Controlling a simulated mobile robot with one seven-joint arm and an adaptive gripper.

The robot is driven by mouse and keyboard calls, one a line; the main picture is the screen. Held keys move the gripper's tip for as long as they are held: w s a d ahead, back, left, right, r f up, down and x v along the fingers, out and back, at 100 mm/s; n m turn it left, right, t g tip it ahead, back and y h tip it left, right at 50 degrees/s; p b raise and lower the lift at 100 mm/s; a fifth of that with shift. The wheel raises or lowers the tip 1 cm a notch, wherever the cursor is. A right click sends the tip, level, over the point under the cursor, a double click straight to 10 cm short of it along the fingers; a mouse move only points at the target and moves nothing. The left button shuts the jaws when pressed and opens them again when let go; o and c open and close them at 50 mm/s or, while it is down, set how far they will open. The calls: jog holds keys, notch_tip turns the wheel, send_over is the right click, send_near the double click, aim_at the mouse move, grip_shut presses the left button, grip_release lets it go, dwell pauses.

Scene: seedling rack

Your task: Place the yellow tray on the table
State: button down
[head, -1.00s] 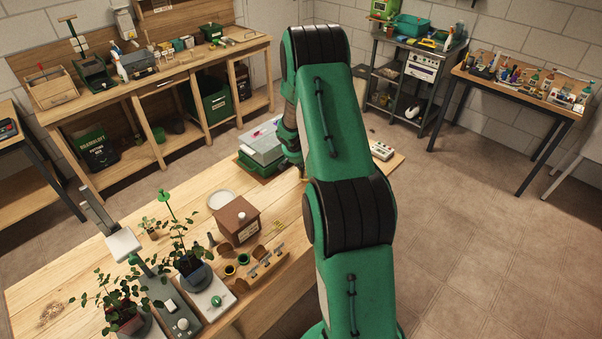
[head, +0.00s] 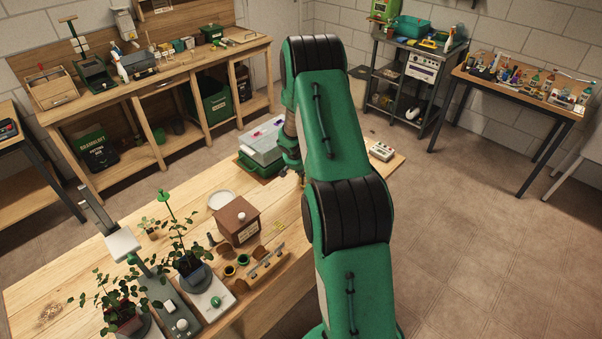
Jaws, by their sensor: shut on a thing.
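I cannot make out a yellow tray in the head view. My green and black arm covers the middle of the picture. A green part of my wrist shows at the arm's left edge, above the far end of the wooden table (head: 80,265). My gripper's fingers and anything between them are hidden behind the arm.
A clear-lidded green box (head: 262,148) stands near the wrist. A brown box (head: 235,221), a white plate (head: 221,199), a wooden holder (head: 262,268) and potted plants (head: 194,275) stand nearer. A white device (head: 381,151) lies right of the arm.

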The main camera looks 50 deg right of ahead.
jog(key=shift+f+b, duration=0.15)
jog(key=shift+b, duration=0.15)
jog(key=c, duration=1.9)
grip_release()
jog(key=shift+r+p, duration=0.25)
jog(key=shift+p, duration=0.1)
jog(key=shift+a+r, duration=0.1)
jog(key=shift+r, duration=0.2)
jog(key=p+v, duration=0.1)
jog(key=v, duration=1)
jog(key=shift+s+r, duration=0.1)
